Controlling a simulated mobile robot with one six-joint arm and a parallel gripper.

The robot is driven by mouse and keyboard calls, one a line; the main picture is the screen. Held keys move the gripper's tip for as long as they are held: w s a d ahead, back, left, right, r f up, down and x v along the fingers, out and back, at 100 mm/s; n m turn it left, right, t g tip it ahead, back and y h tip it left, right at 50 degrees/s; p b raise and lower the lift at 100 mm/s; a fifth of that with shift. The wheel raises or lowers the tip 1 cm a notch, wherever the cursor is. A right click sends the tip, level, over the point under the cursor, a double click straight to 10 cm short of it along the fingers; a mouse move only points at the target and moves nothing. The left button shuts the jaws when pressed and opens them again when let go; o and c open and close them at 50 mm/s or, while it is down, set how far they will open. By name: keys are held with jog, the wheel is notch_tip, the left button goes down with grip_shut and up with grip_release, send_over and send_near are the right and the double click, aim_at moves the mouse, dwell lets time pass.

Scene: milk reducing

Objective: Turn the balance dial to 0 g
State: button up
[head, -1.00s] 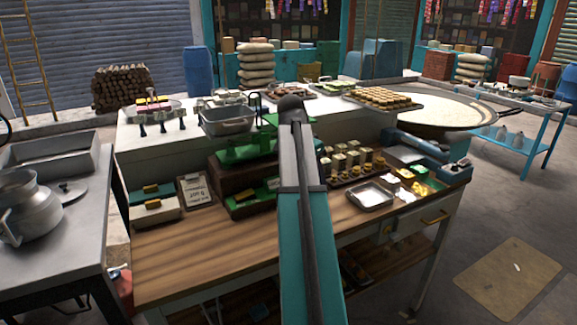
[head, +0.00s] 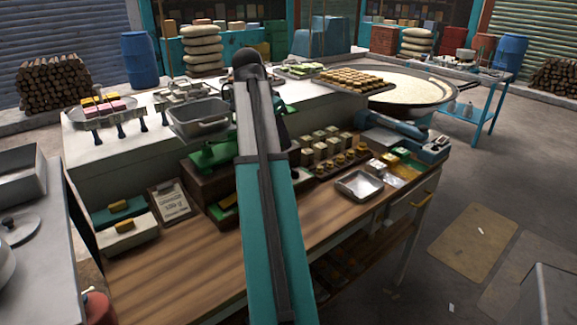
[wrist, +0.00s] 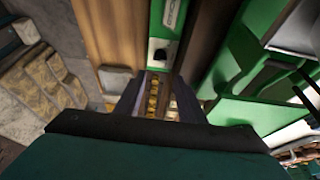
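The green balance (head: 212,157) stands on a brown wooden base on the workbench, partly hidden behind my arm in the head view. In the wrist view, a green panel (wrist: 168,18) carries a pale label strip and a small dark knob (wrist: 160,54), apparently the dial; its reading is too small to make out. My gripper (wrist: 157,98) is open, its two dark fingers apart with nothing held between them. The knob shows just beyond the fingertips, and I cannot tell whether they touch it. The gripper is hidden behind my arm in the head view.
A metal tray (head: 360,186) and rows of small jars (head: 328,143) stand right of my arm. A clipboard (head: 169,200) and butter dishes (head: 127,232) sit left of the balance. The wooden bench top (head: 185,262) in front is clear.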

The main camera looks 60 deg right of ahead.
aim_at(295, 170)
dwell(0.3)
jog(key=shift+p+x, duration=1)
jog(key=shift+x, duration=5.9)
jog(key=shift+a, duration=0.15)
jog(key=c, duration=0.6)
jog(key=shift+a, duration=0.15)
jog(key=shift+c, duration=0.8)
